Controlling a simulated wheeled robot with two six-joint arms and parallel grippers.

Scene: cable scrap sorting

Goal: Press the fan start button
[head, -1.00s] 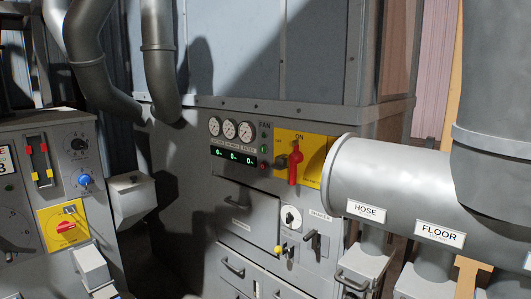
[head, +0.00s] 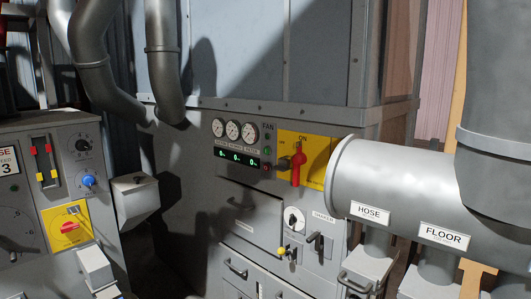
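The fan panel is on the grey cabinet (head: 190,200) in the middle of the head view, under the label FAN. A small green button (head: 267,151) sits right of the gauges, with a small red button (head: 267,167) below it. Three round gauges (head: 233,130) and a green-digit display (head: 236,158) are to their left. A red rotary handle (head: 297,165) stands upright on a yellow plate (head: 318,150) below the word ON. Neither of my grippers is in the head view.
A control box (head: 25,180) with a yellow-plated red knob (head: 69,228) stands at the left. A large grey duct (head: 390,180) with HOSE (head: 370,212) and FLOOR (head: 444,236) labels juts out at the right. Drawers (head: 240,275) with handles are below the panel.

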